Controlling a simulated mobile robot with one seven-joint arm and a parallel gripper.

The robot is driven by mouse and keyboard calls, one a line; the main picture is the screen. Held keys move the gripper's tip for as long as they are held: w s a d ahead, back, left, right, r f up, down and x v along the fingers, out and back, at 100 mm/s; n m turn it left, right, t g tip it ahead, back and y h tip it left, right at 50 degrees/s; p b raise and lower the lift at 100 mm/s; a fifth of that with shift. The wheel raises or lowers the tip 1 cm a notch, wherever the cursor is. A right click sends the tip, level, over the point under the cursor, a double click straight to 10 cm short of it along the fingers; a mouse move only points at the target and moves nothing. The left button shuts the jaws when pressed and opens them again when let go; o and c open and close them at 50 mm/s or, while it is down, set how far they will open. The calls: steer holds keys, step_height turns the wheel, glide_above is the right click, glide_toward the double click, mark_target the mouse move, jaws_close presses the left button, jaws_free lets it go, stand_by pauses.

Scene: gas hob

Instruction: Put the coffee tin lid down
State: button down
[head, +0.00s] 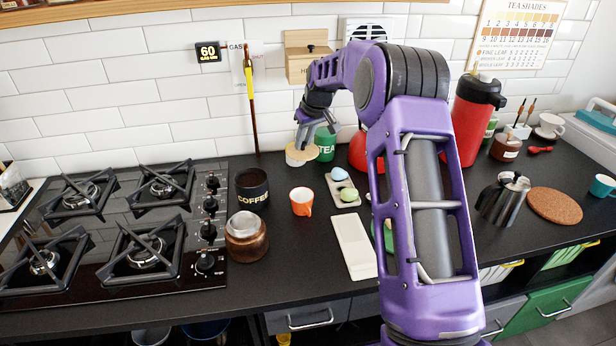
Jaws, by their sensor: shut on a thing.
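My gripper (304,146) is shut on a round, pale wooden-looking lid (299,157), held up near the back of the counter, just left of the green TEA tin (325,146). I cannot tell how high the lid is above the counter. The black COFFEE tin (254,195) stands upright to the left, beside the hob, with its dark round mouth open at the top. The lid is to the right of this tin and apart from it.
An orange cup (301,203), a copper jar (246,244), a small tray with coloured pieces (343,200) and a white board (354,247) stand nearby. The gas hob (113,233) fills the left. Bare counter (300,256) shows in front of the orange cup.

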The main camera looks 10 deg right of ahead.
mark_target(309, 155)
step_height(309, 155, down, 10)
steer(key=shift+r+b, duration=0.1)
steer(key=shift+b, duration=0.4)
steer(key=c, duration=0.7)
jaws_free()
steer(key=shift+r, duration=0.4)
steer(key=p+v, duration=0.1)
steer(key=v, duration=1)
steer(key=shift+s+r, duration=0.15)
